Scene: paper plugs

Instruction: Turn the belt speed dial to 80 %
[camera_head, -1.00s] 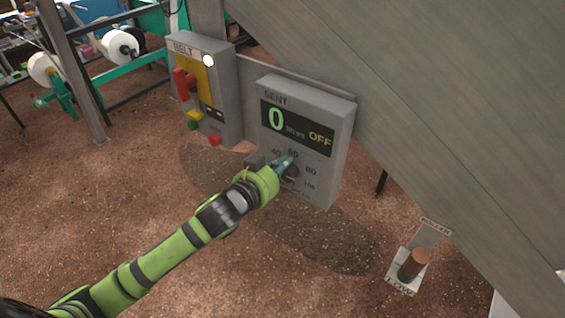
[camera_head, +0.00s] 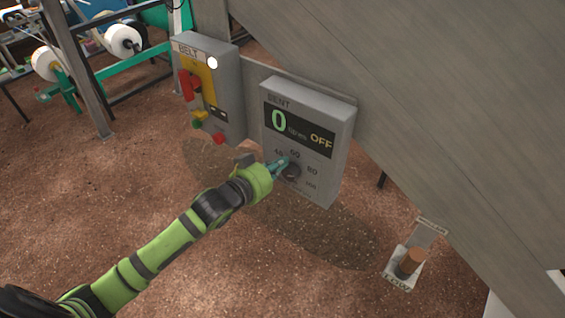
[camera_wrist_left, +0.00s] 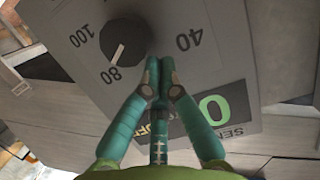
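The dial is a round black knob (camera_wrist_left: 124,42) on the grey SENT panel (camera_head: 337,130). In the left wrist view its white pointer line points at the 80 mark (camera_wrist_left: 112,74). The knob also shows in the head view (camera_head: 291,173), partly behind my fingertips. My left gripper (camera_head: 282,164) has its teal fingertips together with nothing between them. The panel's display (camera_head: 297,130) reads 0 and OFF. My right gripper is not in view.
To the left is the grey BELT box (camera_head: 228,90) with a red handle (camera_head: 188,86), a yellow plate and coloured buttons. A lever with a brown grip (camera_head: 410,262) stands at lower right. A large grey sloping chute (camera_head: 430,100) covers the upper right.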

